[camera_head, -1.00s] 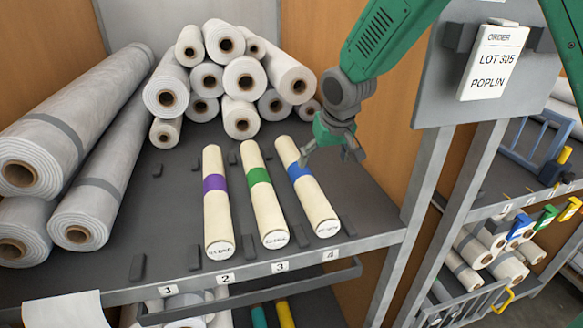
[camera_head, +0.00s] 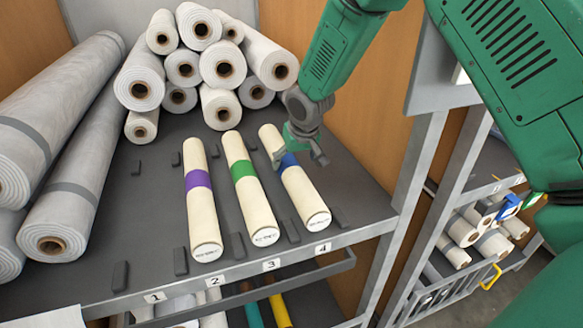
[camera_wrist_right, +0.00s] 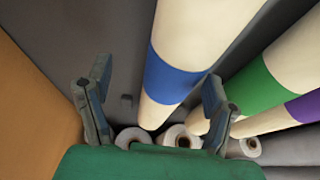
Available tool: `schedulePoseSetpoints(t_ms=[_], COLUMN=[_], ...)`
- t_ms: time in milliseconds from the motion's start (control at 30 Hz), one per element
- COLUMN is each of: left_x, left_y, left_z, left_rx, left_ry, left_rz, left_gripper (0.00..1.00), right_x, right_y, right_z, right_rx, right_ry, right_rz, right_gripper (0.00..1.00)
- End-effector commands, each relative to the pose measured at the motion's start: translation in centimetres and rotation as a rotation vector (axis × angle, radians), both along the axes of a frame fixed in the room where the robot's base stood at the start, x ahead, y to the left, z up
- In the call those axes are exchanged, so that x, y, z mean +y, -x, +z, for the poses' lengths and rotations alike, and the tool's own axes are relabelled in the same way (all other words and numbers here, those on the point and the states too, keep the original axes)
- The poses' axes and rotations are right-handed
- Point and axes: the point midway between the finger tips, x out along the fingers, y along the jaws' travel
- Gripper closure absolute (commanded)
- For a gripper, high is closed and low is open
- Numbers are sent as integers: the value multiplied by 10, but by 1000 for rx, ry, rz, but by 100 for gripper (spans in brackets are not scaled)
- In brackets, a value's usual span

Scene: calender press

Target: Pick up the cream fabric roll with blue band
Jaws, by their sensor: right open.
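The cream fabric roll with the blue band (camera_head: 307,197) lies on the dark shelf, rightmost of three cream rolls, its labelled end toward the front. My right gripper (camera_head: 299,160) is open over its blue band, with one finger on either side in the head view. In the right wrist view the blue-banded roll (camera_wrist_right: 178,65) runs between the two open fingers (camera_wrist_right: 158,80). I cannot tell whether the fingers touch it. My left gripper is out of view.
Cream rolls with a green band (camera_head: 249,198) and a purple band (camera_head: 203,205) lie to the left. Grey-white rolls (camera_head: 221,68) are stacked behind. Large grey rolls (camera_head: 70,190) lie at the left. A frame post (camera_head: 412,175) stands at the right.

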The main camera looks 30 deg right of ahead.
Motion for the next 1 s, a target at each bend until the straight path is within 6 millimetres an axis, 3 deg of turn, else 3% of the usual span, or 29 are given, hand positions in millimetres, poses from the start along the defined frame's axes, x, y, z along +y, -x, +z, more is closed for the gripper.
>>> schedulePoseSetpoints(t_ms=[233, 533, 733, 1000], left_x=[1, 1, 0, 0], left_y=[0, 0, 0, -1], left_z=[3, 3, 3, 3], left_rx=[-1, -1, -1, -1], left_ry=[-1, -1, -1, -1], left_rz=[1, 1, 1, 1], left_gripper=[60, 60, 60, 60], right_x=[4, -4, -3, 1], right_y=[-14, -15, -16, -16], right_z=[-32, -39, -39, -37], right_rx=[3, 0, 3, 3], right_ry=[5, -3, -1, 2], right_rz=[2, 1, 1, 2], right_gripper=[24, 24, 94, 95])
